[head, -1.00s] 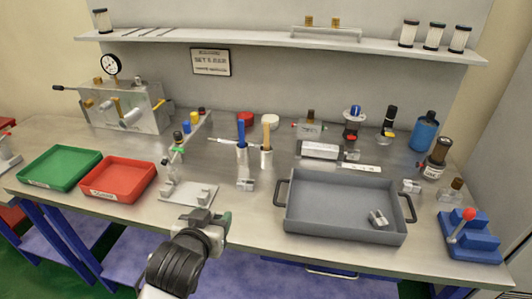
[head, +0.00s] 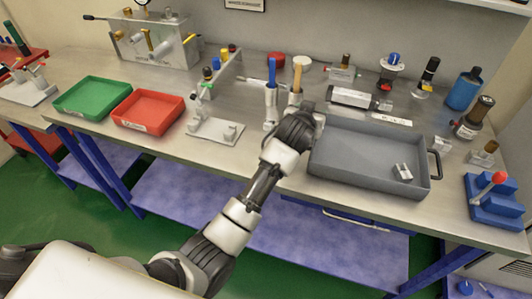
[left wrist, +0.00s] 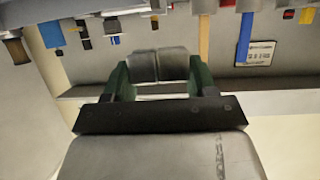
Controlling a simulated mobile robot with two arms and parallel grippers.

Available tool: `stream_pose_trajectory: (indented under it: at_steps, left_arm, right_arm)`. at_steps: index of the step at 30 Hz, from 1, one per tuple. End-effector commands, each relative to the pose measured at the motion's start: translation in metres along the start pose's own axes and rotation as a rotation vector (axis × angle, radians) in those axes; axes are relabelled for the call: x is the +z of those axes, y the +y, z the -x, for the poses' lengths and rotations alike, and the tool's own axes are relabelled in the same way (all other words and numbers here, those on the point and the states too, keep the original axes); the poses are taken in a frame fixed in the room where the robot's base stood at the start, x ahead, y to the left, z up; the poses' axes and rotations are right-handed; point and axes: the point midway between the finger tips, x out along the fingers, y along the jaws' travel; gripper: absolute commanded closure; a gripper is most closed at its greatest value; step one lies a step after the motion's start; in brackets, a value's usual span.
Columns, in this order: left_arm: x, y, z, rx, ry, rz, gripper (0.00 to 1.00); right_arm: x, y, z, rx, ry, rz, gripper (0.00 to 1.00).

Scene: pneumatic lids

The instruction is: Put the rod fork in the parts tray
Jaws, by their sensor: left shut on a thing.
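The grey parts tray (head: 350,178) stands on the bench at centre right in the head view. A small forked metal piece (head: 402,172), which looks like a rod fork, lies in its right part. A similar metal piece (head: 441,145) is on the bench just beyond the tray's right handle. My left gripper (head: 316,120) is by the tray's back left corner, hiding that side. In the left wrist view my left gripper (left wrist: 158,66) shows grey blocks together between green fingers; I cannot make out the thing held. My right gripper is not in view.
A stand with blue- and orange-handled tools (head: 270,124) is close left of my gripper. A cylinder (head: 352,97) lies behind the tray. A red tray (head: 148,128), a green tray (head: 92,115) and a blue block (head: 492,205) stand further off. The tray's middle is clear.

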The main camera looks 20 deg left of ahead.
Motion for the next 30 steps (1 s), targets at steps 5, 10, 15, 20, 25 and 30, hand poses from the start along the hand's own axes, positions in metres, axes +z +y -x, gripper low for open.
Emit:
stream_pose_trajectory:
  at_steps: [5,10,15,20,25,30]
  left_arm:
    - [0.000,0.000,0.000,0.000,0.001,0.001,0.68]
    - [0.011,-0.014,0.005,-0.003,-0.003,0.000,0.68]
    - [0.039,-0.045,0.018,-0.004,-0.005,-0.002,0.68]
    - [0.066,-0.074,0.028,-0.004,-0.004,-0.002,0.68]
    - [0.085,-0.093,0.034,-0.002,-0.002,0.000,0.68]
    - [0.097,-0.097,0.033,-0.001,-0.002,0.002,0.68]
  right_arm:
    - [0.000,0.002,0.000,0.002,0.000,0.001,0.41]
    - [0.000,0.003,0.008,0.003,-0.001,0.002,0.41]
    - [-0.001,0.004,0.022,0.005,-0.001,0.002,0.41]
    - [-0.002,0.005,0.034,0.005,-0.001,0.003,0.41]
    - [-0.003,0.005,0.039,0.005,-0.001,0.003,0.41]
    - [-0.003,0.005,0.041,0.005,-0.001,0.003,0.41]
